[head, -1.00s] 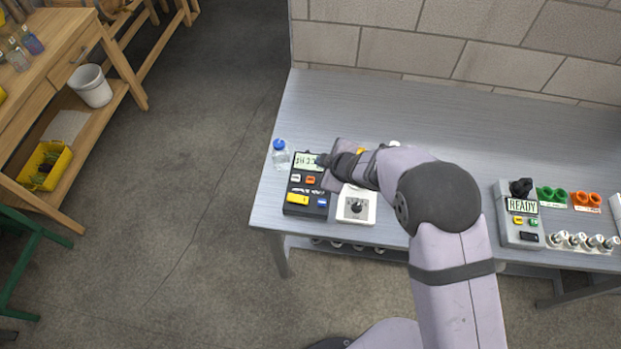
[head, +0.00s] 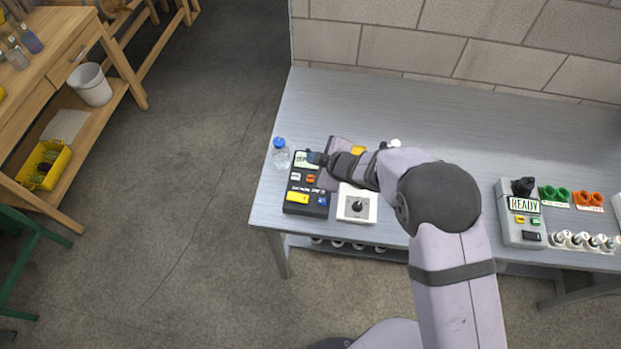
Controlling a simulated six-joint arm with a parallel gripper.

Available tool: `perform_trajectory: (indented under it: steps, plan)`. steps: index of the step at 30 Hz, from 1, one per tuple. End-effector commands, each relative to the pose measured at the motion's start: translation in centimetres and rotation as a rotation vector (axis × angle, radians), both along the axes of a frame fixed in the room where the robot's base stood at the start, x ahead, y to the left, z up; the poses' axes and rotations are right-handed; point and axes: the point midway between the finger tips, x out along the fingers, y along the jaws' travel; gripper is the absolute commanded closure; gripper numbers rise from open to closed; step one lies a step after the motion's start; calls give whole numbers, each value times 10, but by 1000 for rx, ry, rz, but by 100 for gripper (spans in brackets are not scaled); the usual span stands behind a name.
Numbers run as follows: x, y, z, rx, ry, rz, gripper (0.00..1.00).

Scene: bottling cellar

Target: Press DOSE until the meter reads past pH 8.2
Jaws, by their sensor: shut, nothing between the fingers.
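A black meter box (head: 306,211) lies at the left end of the grey bench, with a pale display (head: 300,158) at its far end. My gripper and wrist cover the right part of the display, so I cannot read a full pH value. White (head: 295,177), orange (head: 310,179), yellow (head: 297,197) and blue (head: 322,201) buttons show on its face. Their labels are too small to read, so I cannot tell which is DOSE. My gripper (head: 315,158) is shut and empty, over the display end. I cannot tell whether it touches the box.
A clear bottle with a blue cap (head: 279,144) stands left of the meter. A white box with a dark knob (head: 349,214) sits close on its right. A grey READY device (head: 508,233) and several small vials are further right. The bench's far middle (head: 450,110) is clear.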

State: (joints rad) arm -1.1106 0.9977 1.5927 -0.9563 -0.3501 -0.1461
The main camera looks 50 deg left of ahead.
Motion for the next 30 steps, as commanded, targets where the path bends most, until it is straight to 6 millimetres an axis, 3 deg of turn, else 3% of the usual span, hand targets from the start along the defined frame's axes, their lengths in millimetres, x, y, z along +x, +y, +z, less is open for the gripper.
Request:
perform_trajectory:
  steps: [16, 30]
  plan:
    - [0, 0, -65, 0, -1, 1, 100]
    - [0, 0, -77, 1, -1, -1, 100]
